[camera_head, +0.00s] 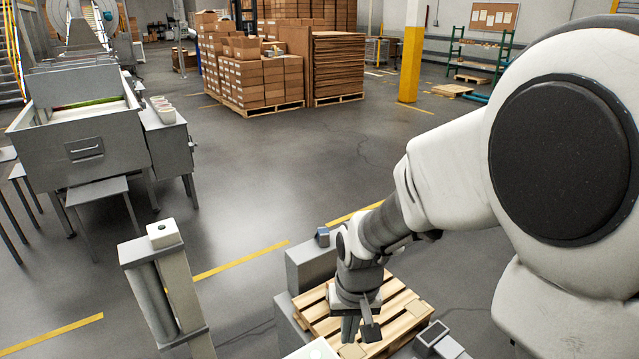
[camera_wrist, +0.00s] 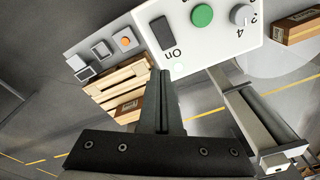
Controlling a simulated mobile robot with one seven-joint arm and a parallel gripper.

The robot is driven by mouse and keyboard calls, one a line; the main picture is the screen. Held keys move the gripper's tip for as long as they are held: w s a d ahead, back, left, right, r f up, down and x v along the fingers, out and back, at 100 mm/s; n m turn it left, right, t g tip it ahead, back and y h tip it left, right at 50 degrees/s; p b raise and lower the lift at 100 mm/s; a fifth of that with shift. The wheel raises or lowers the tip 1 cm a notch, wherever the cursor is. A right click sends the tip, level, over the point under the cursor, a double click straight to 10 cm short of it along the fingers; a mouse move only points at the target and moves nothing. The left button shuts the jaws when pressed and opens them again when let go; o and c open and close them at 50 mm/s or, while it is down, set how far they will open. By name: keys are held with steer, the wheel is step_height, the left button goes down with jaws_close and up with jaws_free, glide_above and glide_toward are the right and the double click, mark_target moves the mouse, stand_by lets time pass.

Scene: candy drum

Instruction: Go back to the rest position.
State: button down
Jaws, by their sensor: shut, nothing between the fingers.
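My gripper (camera_head: 358,328) hangs low at the bottom centre of the head view, fingers down, in front of a wooden pallet. In the wrist view my gripper (camera_wrist: 163,80) is shut, with its dark fingers together and nothing held. Its tips are near the lower edge of a white control panel (camera_wrist: 185,48), apparently without touching it, though the gap is hard to judge. The panel has a green button (camera_wrist: 202,15), a grey knob (camera_wrist: 240,14), a black switch (camera_wrist: 161,32) and the word "On". In the head view only a sliver of the panel shows at the bottom edge.
The wooden pallet (camera_head: 407,306) has grey blocks around it. A grey roller stand (camera_head: 165,285) is to the left. A metal hopper table (camera_head: 85,150) is at the far left. Stacked cartons (camera_head: 262,82) and a yellow post (camera_head: 412,50) stand behind. The middle floor is clear.

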steer(key=s+d+r+t, duration=0.2)
steer(key=s+d+r, duration=0.2)
steer(key=s+r, duration=0.2)
steer(key=s+d+r+t, duration=0.2)
steer(key=s+d+r, duration=0.2)
steer(key=r, duration=0.7)
steer(key=shift+s+d+r+m, duration=0.2)
steer(key=shift+s+d+m, duration=0.1)
steer(key=shift+s, duration=0.7)
